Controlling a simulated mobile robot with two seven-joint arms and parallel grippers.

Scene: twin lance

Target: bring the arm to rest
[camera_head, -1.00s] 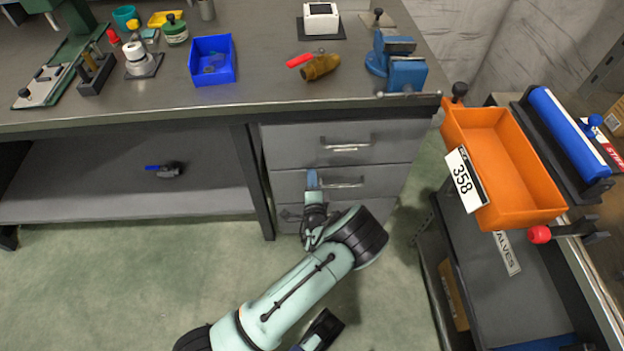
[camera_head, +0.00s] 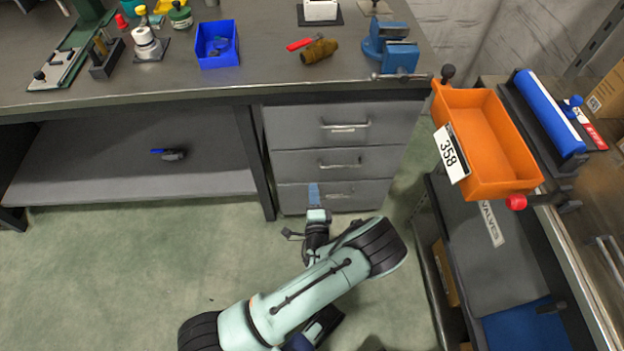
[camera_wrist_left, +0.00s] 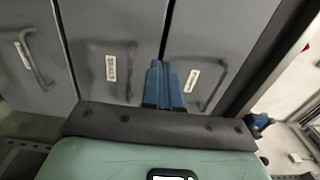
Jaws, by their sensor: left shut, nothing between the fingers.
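My left gripper (camera_head: 314,196) has blue fingers and is shut and empty. In the head view it is in front of the lowest drawer (camera_head: 300,197) of the grey cabinet under the workbench. Its arm comes in from the bottom and bends at a dark elbow joint. In the left wrist view the shut blue fingers (camera_wrist_left: 164,86) point toward the drawer fronts, which show handles and small labels. I cannot tell the gap between the fingertips and the drawer. All three drawers look closed. My right gripper is not in view.
The workbench (camera_head: 200,88) holds a blue bin (camera_head: 217,58), a brass fitting (camera_head: 319,50) and a blue vise (camera_head: 391,48). A blue-handled valve (camera_head: 172,155) lies on the lower shelf. An orange bin (camera_head: 490,150) is at the right cart. The green floor at left is clear.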

